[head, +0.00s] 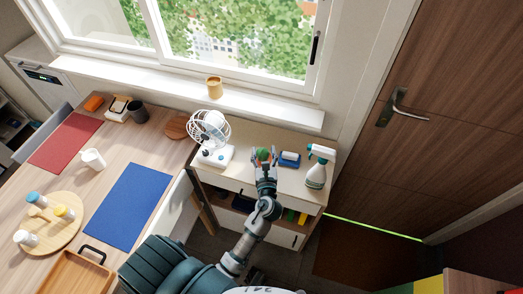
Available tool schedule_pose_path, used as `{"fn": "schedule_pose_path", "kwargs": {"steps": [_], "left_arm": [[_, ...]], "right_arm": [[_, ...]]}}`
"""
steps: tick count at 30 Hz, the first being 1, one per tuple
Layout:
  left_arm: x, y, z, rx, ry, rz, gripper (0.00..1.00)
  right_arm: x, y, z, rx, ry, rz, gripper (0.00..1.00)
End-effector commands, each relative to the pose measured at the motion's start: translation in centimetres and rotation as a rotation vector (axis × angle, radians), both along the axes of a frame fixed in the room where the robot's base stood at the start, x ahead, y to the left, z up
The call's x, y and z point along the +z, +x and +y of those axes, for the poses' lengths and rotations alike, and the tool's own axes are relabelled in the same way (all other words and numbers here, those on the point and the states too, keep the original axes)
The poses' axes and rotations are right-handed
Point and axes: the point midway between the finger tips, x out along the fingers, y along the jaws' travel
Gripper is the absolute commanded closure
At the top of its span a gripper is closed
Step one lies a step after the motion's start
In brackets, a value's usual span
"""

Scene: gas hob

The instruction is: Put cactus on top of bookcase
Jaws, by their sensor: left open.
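A small green cactus with a bit of orange (264,154) shows at the tip of my left gripper (265,163), above the pale top of the low bookcase (241,145). The gripper's fingers are open around or just in front of the cactus; which of these I cannot tell. The gripper hides the lower part of the cactus, so I cannot see whether it rests on the top. My left arm reaches up from the bottom of the head view. My right gripper is not in view.
A white fan (214,153) stands left of the cactus. A blue tape dispenser (289,159) and a spray bottle (317,168) stand to the right. A wooden table (150,145) with mats and cups is at left. A brown door (440,110) is at right.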

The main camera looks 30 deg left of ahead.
Motion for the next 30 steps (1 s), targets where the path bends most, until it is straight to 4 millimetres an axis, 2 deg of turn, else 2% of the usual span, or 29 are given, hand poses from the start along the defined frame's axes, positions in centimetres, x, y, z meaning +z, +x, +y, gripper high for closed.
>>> {"fn": "schedule_pose_path", "kwargs": {"steps": [9,15,20,30], "left_arm": [[-0.4,-5.7,-3.5,0.000,-0.008,0.004,0.43],[-0.3,-8.2,-5.5,0.000,-0.005,0.002,0.43],[-0.2,-9.0,-6.2,0.002,-0.003,0.000,0.43],[-0.1,-9.0,-6.1,0.002,-0.004,0.000,0.43]], "right_arm": [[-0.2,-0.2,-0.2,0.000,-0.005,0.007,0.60],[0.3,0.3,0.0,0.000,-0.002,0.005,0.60],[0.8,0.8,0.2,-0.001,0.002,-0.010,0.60],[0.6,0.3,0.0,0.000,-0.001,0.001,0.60]]}}
